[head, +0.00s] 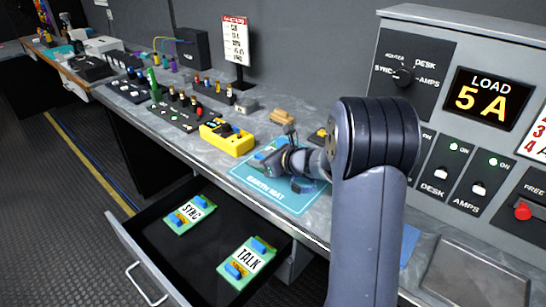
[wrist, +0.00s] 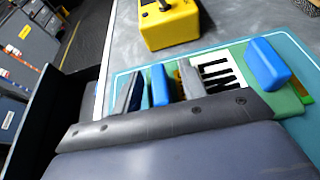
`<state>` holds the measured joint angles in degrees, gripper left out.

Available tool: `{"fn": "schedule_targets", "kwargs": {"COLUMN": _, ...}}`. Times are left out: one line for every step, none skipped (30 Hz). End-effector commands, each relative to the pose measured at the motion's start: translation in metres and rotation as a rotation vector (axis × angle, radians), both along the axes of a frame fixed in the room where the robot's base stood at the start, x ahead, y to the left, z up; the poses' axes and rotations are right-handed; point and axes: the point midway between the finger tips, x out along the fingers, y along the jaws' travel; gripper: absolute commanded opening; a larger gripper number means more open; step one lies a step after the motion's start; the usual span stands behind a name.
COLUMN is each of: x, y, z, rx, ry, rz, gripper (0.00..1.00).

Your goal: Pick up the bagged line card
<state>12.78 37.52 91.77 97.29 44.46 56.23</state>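A green card with two blue blocks and a black-and-white label lies on the teal earth mat (head: 305,203). In the wrist view the card (wrist: 290,102) fills the right, its label partly covered by my gripper. My gripper (head: 270,158) is low over the mat. In the wrist view my gripper (wrist: 161,82) has its two grey fingers on either side of one blue block (wrist: 159,86), with narrow gaps beside it.
An open drawer (head: 190,252) below holds a SYNC card (head: 190,213) and a TALK card (head: 246,261). A yellow box (head: 228,143) stands just beyond the mat. The load panel (head: 455,75), reading 5 A, rises at right. Several small connectors line the bench behind.

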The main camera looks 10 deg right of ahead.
Motion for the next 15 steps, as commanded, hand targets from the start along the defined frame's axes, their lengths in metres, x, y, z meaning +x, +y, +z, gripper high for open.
{"fn": "schedule_targets", "kwargs": {"x": 0.0002, "y": 0.0001, "z": 0.0000, "rx": 0.000, "ry": 0.000, "rz": 0.000, "gripper": 0.40}}
{"fn": "schedule_targets", "kwargs": {"x": 0.0001, "y": -0.0001, "z": 0.0001, "rx": 0.000, "ry": 0.000, "rz": 0.000, "gripper": 0.40}}
{"fn": "schedule_targets", "kwargs": {"x": 0.0000, "y": -0.0001, "z": 0.0001, "rx": 0.000, "ry": 0.000, "rz": 0.000, "gripper": 0.40}}
{"fn": "schedule_targets", "kwargs": {"x": 0.0000, "y": 0.0000, "z": 0.0001, "rx": 0.000, "ry": 0.000, "rz": 0.000, "gripper": 0.40}}
{"fn": "schedule_targets", "kwargs": {"x": -0.0001, "y": -0.0001, "z": 0.0002, "rx": 0.000, "ry": 0.000, "rz": 0.000, "gripper": 0.39}}
{"fn": "schedule_targets", "kwargs": {"x": -0.0001, "y": -0.0001, "z": 0.0002, "rx": 0.000, "ry": 0.000, "rz": 0.000, "gripper": 0.36}}
{"fn": "schedule_targets", "kwargs": {"x": -0.0001, "y": -0.0001, "z": 0.0002, "rx": 0.000, "ry": 0.000, "rz": 0.000, "gripper": 0.33}}
{"fn": "schedule_targets", "kwargs": {"x": -0.0002, "y": -0.0001, "z": 0.0002, "rx": 0.000, "ry": 0.000, "rz": 0.000, "gripper": 0.31}}
{"fn": "schedule_targets", "kwargs": {"x": -0.0002, "y": -0.0001, "z": 0.0002, "rx": 0.000, "ry": 0.000, "rz": 0.000, "gripper": 0.28}}
{"fn": "schedule_targets", "kwargs": {"x": -0.0002, "y": -0.0001, "z": 0.0002, "rx": 0.000, "ry": 0.000, "rz": 0.000, "gripper": 0.25}}
{"fn": "schedule_targets", "kwargs": {"x": -0.0003, "y": -0.0002, "z": 0.0002, "rx": 0.000, "ry": 0.000, "rz": 0.000, "gripper": 0.23}}
{"fn": "schedule_targets", "kwargs": {"x": -0.0003, "y": -0.0002, "z": 0.0002, "rx": 0.000, "ry": 0.000, "rz": 0.000, "gripper": 0.20}}
{"fn": "schedule_targets", "kwargs": {"x": -0.0003, "y": -0.0002, "z": 0.0002, "rx": 0.000, "ry": 0.000, "rz": 0.000, "gripper": 0.17}}
{"fn": "schedule_targets", "kwargs": {"x": -0.0002, "y": -0.0002, "z": 0.0003, "rx": 0.000, "ry": 0.000, "rz": 0.000, "gripper": 0.15}}
{"fn": "schedule_targets", "kwargs": {"x": -0.0002, "y": -0.0002, "z": 0.0003, "rx": 0.000, "ry": 0.000, "rz": 0.000, "gripper": 0.11}}
